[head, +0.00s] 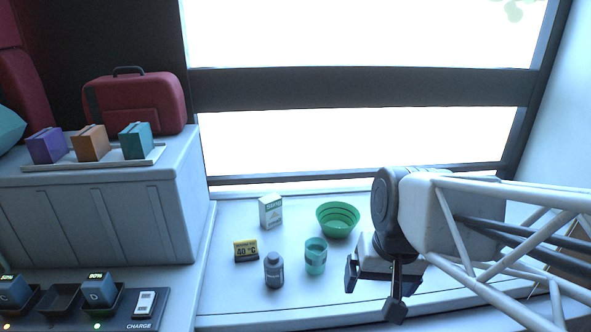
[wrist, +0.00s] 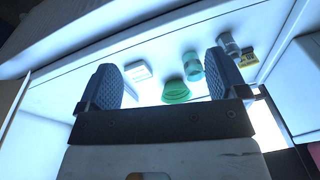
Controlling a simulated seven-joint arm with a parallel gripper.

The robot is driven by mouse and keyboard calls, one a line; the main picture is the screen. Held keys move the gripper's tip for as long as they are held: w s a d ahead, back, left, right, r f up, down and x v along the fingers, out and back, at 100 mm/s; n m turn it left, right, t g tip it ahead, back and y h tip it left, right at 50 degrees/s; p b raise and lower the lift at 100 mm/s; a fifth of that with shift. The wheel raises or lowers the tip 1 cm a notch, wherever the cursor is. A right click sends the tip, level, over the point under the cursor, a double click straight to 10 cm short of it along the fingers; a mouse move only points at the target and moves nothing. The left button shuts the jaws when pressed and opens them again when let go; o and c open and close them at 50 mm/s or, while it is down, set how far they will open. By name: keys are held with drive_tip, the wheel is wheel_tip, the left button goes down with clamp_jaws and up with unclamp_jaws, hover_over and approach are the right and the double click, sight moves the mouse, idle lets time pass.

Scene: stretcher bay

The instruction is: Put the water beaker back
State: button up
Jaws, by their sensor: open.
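The teal beaker (head: 316,256) stands upright on the white counter (head: 232,300), between a grey bottle (head: 274,271) and a green bowl (head: 338,220). Its contents are not clear. The beaker also shows in the wrist view (wrist: 192,66), beside the right finger and beyond the bowl (wrist: 175,91). My gripper (head: 372,292) is open and empty, to the right of the beaker and apart from it. In the wrist view, my gripper's two fingers (wrist: 162,72) are spread wide with nothing held between them.
A yellow 40 °C sign (head: 246,251) and a white-green carton (head: 271,211) stand left of the beaker. A white block-like item (wrist: 138,70) shows near the left finger. A charger dock (head: 145,303) and a grey chest (head: 105,215) with coloured boxes are at left.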

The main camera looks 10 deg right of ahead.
drive_tip(key=shift+s+d+r+n+t+h, duration=0.1)
drive_tip(key=shift+s+r+n+t+h, duration=0.25)
drive_tip(key=shift+s, duration=0.3)
drive_tip(key=shift+s+d+r+n+t+h, duration=0.1)
drive_tip(key=shift+s+n+t+h, duration=0.05)
drive_tip(key=shift+s+n, duration=0.4)
